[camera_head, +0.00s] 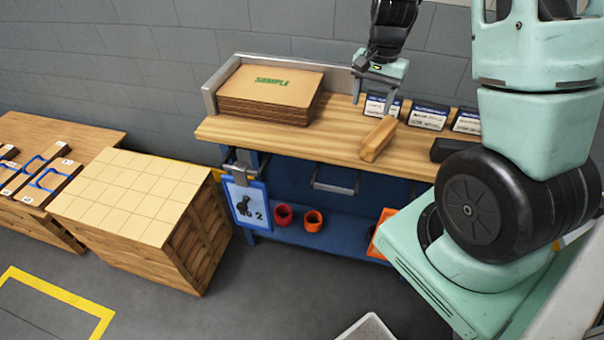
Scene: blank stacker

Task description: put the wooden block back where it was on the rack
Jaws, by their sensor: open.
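A wooden block (378,139) lies on the wooden top of the blue workbench (333,137), near its front edge and tilted diagonally in the picture. My gripper (376,98) is open above the bench top, behind the block in this view and apart from it. Nothing shows between its fingers but a labelled item behind. I cannot tell for sure which thing is the rack; a low wooden stand with blue handles and numbered tags (40,180) is at the far left.
A stack of cardboard marked SAMPLE (270,88) stands in a metal corner guide. Labelled dark boxes (428,116) line the bench's back right, with a black item (452,149) before them. A crate of pale square blanks (125,195) stands left of the bench. Grey floor lies in front.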

